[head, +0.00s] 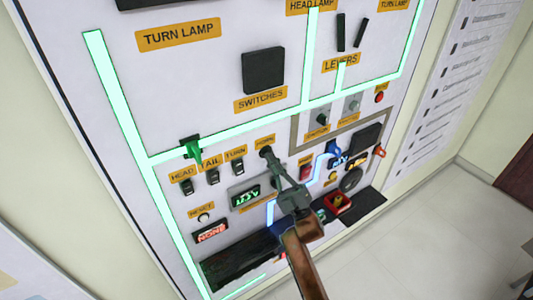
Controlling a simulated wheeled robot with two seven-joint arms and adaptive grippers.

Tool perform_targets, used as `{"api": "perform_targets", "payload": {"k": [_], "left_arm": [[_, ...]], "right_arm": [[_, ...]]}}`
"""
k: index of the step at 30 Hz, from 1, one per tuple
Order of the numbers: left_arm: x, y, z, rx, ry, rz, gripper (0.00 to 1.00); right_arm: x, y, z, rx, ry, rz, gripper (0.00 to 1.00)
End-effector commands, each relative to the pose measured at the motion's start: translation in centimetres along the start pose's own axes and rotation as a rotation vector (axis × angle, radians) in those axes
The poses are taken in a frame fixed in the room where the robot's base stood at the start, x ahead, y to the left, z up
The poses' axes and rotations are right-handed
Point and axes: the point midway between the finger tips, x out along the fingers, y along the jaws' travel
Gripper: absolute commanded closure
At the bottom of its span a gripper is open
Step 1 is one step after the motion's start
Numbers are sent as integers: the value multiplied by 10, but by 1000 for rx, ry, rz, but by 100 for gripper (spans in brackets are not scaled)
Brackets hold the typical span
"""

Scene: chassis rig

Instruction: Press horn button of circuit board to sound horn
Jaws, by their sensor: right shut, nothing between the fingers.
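The circuit board (205,75) is a large tilted white panel with glowing green lines, orange labels and rows of controls. A small orange label (265,142), which seems to read HORN, sits on its middle row, right of the TURN switch (239,167). My right gripper (267,153) is shut and empty, with its tips just below this label. The tips cover the spot where the horn button would be, so I cannot see the button or tell whether they touch it. My left gripper is out of view.
Head (187,187) and tail (212,177) switches are left of the gripper. A green clip-like part (193,150) sits on the green line above. A lit green display (246,196) is below. Right of my arm are a red-yellow button (337,203) and several connectors. Floor (440,230) at right looks clear.

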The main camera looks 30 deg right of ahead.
Motion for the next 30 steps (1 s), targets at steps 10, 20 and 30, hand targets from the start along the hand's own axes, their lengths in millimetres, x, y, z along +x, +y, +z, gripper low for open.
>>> {"api": "perform_targets", "payload": {"k": [10, 20, 30], "left_arm": [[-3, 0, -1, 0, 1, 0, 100], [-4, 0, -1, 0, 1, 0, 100], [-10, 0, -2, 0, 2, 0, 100]], "right_arm": [[-10, 7, -7, 1, 0, 0, 100], [-13, 9, -9, 0, -1, 0, 100], [-36, 26, -26, 0, -1, 0, 100]]}}
